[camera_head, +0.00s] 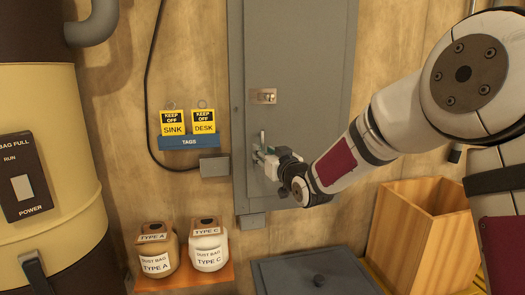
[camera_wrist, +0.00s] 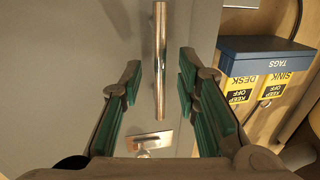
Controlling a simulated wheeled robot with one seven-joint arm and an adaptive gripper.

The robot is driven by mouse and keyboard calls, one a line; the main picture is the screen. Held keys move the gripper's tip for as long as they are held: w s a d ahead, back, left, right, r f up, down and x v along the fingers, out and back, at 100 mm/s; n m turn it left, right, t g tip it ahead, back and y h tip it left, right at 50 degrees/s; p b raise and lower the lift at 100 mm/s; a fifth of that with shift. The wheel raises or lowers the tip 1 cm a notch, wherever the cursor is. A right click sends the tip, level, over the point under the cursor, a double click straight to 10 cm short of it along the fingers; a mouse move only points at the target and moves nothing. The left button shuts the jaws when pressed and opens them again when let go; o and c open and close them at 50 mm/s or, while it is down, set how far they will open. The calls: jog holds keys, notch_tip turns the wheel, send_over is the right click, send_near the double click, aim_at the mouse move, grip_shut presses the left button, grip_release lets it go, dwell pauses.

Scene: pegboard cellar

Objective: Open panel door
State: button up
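The panel door (camera_head: 300,60) is a tall grey metal door on the wall, and it looks shut. Its handle (camera_head: 262,138) is a short upright metal bar. A small metal latch plate (camera_head: 263,96) sits above the handle. My gripper (camera_head: 268,160) is at the handle, over its lower part. In the wrist view the handle (camera_wrist: 159,55) runs between the two green-padded fingers of my gripper (camera_wrist: 158,85), with gaps on both sides. The fingers are open and do not touch the bar. The latch plate (camera_wrist: 150,141) shows low in that view. The handle's lower end is hidden in the head view.
A blue tag rack (camera_head: 190,141) with yellow tags hangs left of the door, above a grey cable box (camera_head: 214,165). Two dust bag jars (camera_head: 209,247) stand on an orange shelf below. A wooden bin (camera_head: 420,235) and grey lidded box (camera_head: 290,275) stand below the door.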

jog(key=shift+x, duration=1.05)
grip_shut()
